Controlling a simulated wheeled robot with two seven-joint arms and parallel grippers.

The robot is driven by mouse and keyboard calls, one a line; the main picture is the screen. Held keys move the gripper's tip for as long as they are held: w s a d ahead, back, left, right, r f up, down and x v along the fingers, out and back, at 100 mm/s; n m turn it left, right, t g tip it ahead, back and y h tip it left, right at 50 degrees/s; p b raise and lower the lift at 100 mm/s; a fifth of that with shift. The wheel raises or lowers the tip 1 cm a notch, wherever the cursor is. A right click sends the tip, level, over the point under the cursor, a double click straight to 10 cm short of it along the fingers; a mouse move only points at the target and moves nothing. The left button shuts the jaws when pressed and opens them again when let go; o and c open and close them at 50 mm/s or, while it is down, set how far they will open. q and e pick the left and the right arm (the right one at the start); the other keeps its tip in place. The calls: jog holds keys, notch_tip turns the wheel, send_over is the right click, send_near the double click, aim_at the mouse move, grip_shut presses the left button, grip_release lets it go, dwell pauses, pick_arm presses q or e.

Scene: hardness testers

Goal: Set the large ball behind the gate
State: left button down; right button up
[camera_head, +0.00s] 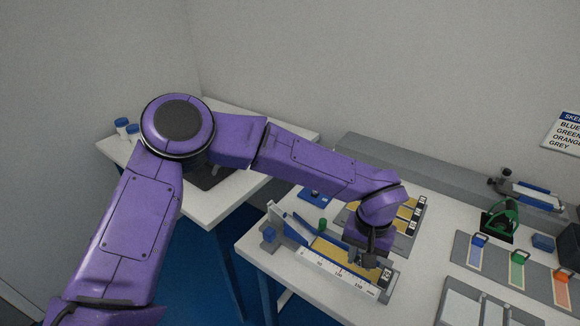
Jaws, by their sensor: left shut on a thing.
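My left gripper (367,260) points down over the right end of a long tester (339,279) on the white table. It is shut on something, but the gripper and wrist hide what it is. The tester has a yellow track, a white scale along its front and a sloped blue piece (297,229) at its left end. A grey upright (274,214) and a blue block (269,234) are beside the slope. I cannot make out the large ball, nor tell for certain which part is the gate. My right gripper is not in view.
A second yellow-tracked tester (408,216) lies behind my wrist. A small green cylinder (322,225) stands behind the first tester. At the right are a grey board with coloured strips (517,272), a green device (499,221) and a pale tray (470,305).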

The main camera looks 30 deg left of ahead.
pick_arm(q)
jog(key=w+a+r+n, duration=0.1)
jog(key=w+a+r+n+p, duration=0.1)
jog(key=a, duration=0.1)
jog(key=w+a+r+n, duration=0.1)
jog(key=shift+a+p, duration=0.25)
jog(key=shift+p, duration=0.15)
pick_arm(e)
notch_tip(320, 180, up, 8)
jog(key=p, duration=0.6)
pick_arm(q)
jog(key=a+r+n, duration=0.1)
jog(key=a+n, duration=0.3)
jog(key=a, duration=0.2)
jog(key=a+r+n+b, duration=0.1)
jog(key=a+r+n, duration=0.1)
jog(key=a+n, duration=0.3)
jog(key=a+r+n, duration=0.1)
jog(key=a+n, duration=0.3)
jog(key=a, duration=0.4)
jog(key=shift+w+a+r+n+b, duration=0.15)
jog(key=shift+w+a+n+b, duration=0.25)
jog(key=shift+f+b, duration=1.1)
jog(key=shift+b, duration=0.3)
jog(key=shift+f, duration=1.4)
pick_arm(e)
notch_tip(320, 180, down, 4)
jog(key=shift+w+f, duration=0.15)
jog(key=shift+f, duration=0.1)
